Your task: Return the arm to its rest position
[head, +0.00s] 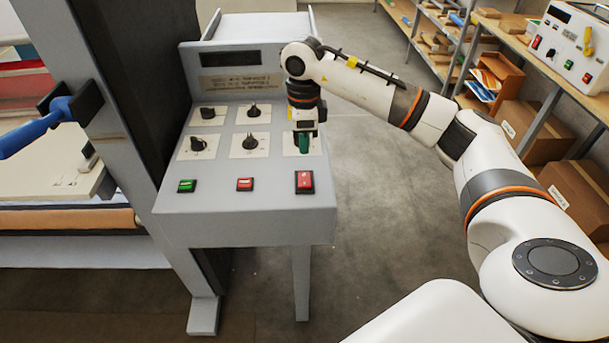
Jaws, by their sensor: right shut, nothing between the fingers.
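My right arm reaches in from the right over the grey control panel (222,219) of the laminator. My right gripper (303,132) points down over the rightmost plate of the panel, with its fingers shut and nothing held. A dark green part (304,145) shows right at the fingertips, above the pale plate. I cannot tell whether the fingers touch it. The gripper hides most of what is on that plate. My left gripper is not in view.
The panel has several black knobs (252,110), a green button (187,186), a small red button (245,184) and a larger red switch (305,182). A blue handle (36,131) sticks out left. Shelves with cardboard boxes (533,130) stand right. The floor between is clear.

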